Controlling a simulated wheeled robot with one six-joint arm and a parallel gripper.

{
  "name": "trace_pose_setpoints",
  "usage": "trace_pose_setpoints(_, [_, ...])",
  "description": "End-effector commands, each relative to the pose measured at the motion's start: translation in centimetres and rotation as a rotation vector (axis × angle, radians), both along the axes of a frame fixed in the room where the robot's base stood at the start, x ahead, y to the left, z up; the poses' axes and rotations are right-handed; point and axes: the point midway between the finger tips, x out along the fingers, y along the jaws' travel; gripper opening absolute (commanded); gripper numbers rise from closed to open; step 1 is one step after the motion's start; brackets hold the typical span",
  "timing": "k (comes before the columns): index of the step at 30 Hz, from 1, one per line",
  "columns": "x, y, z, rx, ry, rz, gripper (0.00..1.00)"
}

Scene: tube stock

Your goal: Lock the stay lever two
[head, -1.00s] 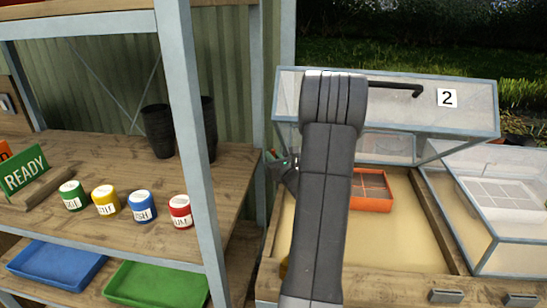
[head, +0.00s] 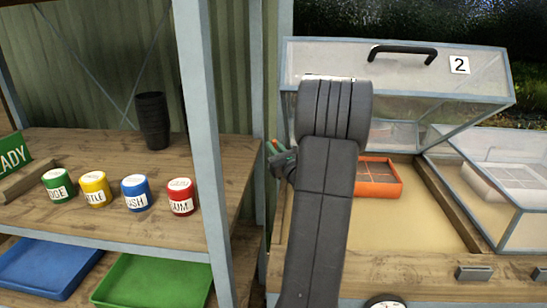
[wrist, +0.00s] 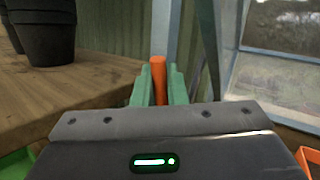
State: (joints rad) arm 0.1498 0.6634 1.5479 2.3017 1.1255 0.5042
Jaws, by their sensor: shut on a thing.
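The cold-frame lid marked 2 (head: 459,65) is propped up at a slant, its black handle (head: 403,49) near its upper edge. My gripper (head: 281,152) is at the left side of this frame, beside the shelf post. In the wrist view its green fingers (wrist: 157,88) are shut on an upright orange bar, which I take to be the stay lever (wrist: 158,72). The bar's top shows above the fingers. Its lower end is hidden by my gripper. My arm covers part of the lid and frame in the head view, and I cannot tell whether the lever is locked.
An orange tray (head: 376,178) sits on the sand in the frame. A second glazed lid (head: 510,215) is at right. The wooden shelf (head: 90,200) at left holds labelled tins (head: 136,192) and a dark pot (head: 152,122). The shelf post (head: 203,150) stands close to my gripper.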

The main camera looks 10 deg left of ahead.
Motion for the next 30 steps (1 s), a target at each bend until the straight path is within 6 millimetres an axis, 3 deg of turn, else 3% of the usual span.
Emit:
trace_pose_setpoints(22, [-0.64,-0.03,-0.12,0.000,-0.107,-0.001,0.00])
trace_pose_setpoints(23, [-0.64,-0.03,-0.13,0.000,-0.107,-0.001,0.18])
trace_pose_setpoints(25, [-0.64,-0.03,-0.13,0.000,-0.107,-0.001,0.30])
trace_pose_setpoints(30, [-0.63,-0.02,-0.16,0.001,-0.106,-0.001,0.30])
